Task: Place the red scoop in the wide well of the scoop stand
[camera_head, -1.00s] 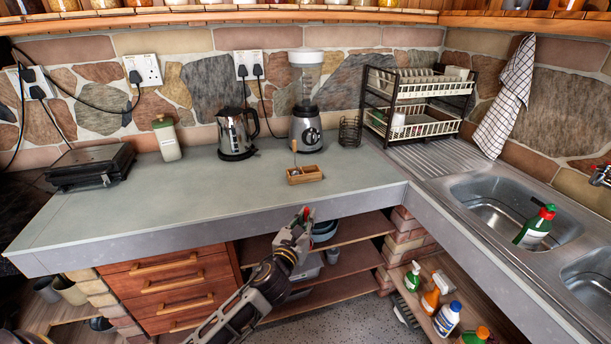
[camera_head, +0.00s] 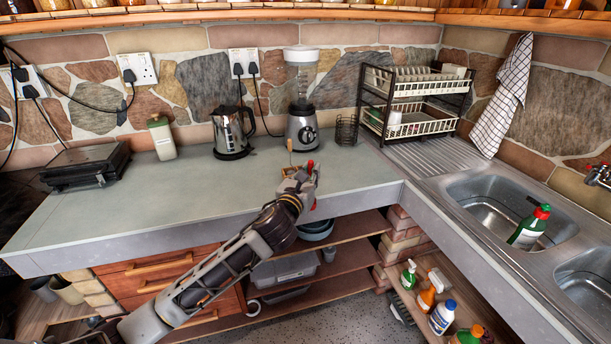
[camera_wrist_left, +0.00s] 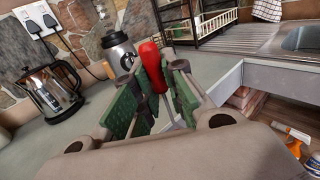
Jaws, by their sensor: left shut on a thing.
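The red scoop's handle (camera_head: 310,164) shows at the tip of my left gripper (camera_head: 304,180), above the counter's front part. In the left wrist view the red handle (camera_wrist_left: 151,68) stands up between the green finger pads, and the gripper is shut on it. The scoop's bowl cannot be made out. The wooden scoop stand (camera_head: 290,169) sits on the counter just behind the gripper, which hides much of it. A thin light-coloured handle (camera_head: 290,146) stands up from the stand. The wells cannot be told apart now. My right gripper is not in view.
The grey counter (camera_head: 150,205) is clear to the left of the stand. A kettle (camera_head: 232,133), a blender (camera_head: 302,110) and a wire holder (camera_head: 346,131) stand behind it. The dish rack (camera_head: 415,100) and sink (camera_head: 490,205) are at the right.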

